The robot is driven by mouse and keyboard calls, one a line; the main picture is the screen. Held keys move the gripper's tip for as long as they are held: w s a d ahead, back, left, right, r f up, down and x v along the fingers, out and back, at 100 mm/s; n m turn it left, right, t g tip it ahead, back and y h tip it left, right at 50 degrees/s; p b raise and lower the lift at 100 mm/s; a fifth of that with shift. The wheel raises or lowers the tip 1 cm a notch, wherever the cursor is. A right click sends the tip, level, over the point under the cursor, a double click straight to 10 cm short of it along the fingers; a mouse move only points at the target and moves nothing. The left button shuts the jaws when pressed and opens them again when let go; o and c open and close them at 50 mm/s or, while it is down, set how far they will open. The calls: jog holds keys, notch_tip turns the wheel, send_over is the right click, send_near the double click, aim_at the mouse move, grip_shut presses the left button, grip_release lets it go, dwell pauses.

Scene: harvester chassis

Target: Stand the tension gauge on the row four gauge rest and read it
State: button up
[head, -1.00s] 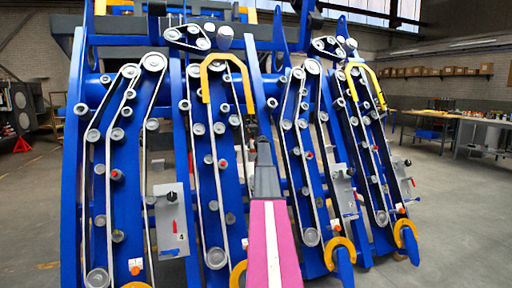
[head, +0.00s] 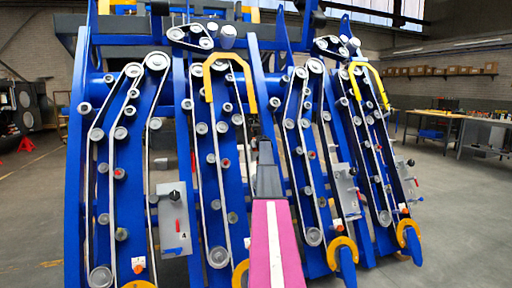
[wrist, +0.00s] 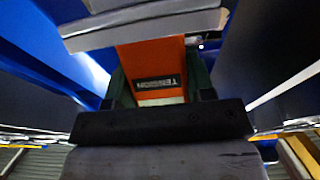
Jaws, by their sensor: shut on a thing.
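The tension gauge (wrist: 152,65) is an orange block with a dark label reading TENSION, seen upside down in the wrist view. My gripper (wrist: 158,88) is shut on it, with a dark green finger at each side. The gauge's far end reaches pale grey slabs (wrist: 145,25); I cannot tell whether it touches them. In the head view my arm hides the gauge and the fingertips. A grey panel (head: 173,218) with a black knob, a red lever and a mark that looks like a 4 hangs at the left. I cannot make out the gauge rest or a reading.
Blue row units with belts and pulleys (head: 217,258) fill the middle. Yellow hoops (head: 230,72) and yellow-orange guards (head: 342,250) stick out from them. More grey panels (head: 345,190) stand to the right. A workbench (head: 455,118) stands far right, with open floor before it.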

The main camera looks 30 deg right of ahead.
jog(key=shift+r, duration=2.75)
jog(key=shift+s, duration=0.1)
